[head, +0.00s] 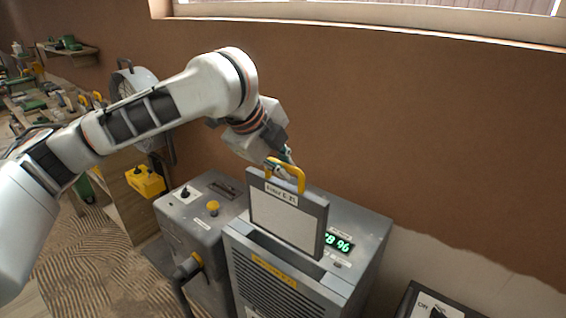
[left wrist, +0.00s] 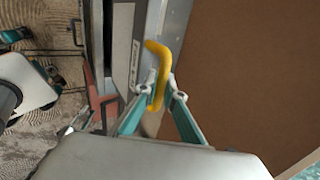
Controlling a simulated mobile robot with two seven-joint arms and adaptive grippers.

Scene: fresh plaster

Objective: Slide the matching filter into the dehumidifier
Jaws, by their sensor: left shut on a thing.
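My left gripper (head: 283,156) is shut on the yellow handle (head: 297,172) of a grey-framed filter (head: 287,215) with a pale panel and a label on its top edge. The filter is upright above the front top of the grey dehumidifier (head: 368,240), which has a lit green display. The filter hides the opening, so I cannot tell whether its lower edge is inside. In the left wrist view, the teal fingers (left wrist: 168,96) close around the yellow handle (left wrist: 157,72). My right gripper is not in view.
Another grey machine (head: 190,225) with a yellow knob and a hose stands left of the dehumidifier. A dark box (head: 440,303) with an ON switch is at the lower right. A brown plaster wall (head: 430,130) is close behind. A workbench with tools lies at the far left.

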